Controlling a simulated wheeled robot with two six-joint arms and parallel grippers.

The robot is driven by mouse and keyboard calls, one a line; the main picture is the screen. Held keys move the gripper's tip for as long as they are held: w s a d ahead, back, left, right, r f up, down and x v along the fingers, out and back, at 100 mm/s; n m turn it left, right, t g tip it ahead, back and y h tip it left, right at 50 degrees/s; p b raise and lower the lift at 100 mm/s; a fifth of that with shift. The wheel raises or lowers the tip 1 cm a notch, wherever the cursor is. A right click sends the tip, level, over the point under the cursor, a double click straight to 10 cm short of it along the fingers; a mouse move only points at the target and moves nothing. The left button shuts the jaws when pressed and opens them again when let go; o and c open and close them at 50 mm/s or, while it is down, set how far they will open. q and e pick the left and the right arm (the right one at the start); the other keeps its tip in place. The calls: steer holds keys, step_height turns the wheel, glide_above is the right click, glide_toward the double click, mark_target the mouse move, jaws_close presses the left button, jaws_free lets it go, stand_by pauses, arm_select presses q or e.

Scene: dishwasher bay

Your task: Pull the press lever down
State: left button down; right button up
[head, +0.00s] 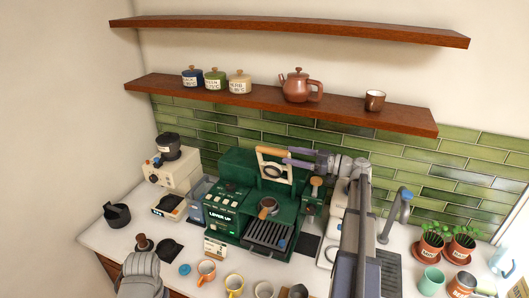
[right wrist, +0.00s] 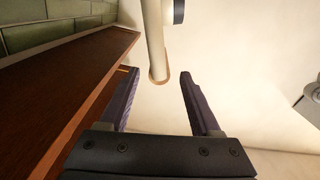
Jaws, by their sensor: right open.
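The press lever is on top of the green espresso machine (head: 232,190). It has a cream frame (head: 261,165) and an orange wooden handle bar (head: 272,152), and it stands raised. The machine's display (head: 222,217) reads "LEVER UP". My right gripper (head: 288,157) is open at the right end of the handle, its purple fingers pointing left. In the right wrist view a cream bar with a tan end (right wrist: 157,45), seemingly part of the lever, shows between and beyond the open fingers (right wrist: 159,76). Contact is not clear. My left arm is at the lower left; its fingers cannot be made out.
A wooden shelf (head: 290,105) with jars and a teapot (head: 300,86) runs above the machine. A grinder (head: 172,172) stands to the left. Several cups, including an orange one (head: 206,271), stand in front. Potted plants (head: 432,243) are at the right.

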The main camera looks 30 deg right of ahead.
mark_target(260, 149)
steer(key=shift+x, duration=3.8)
steer(key=shift+d, duration=0.1)
jaws_close()
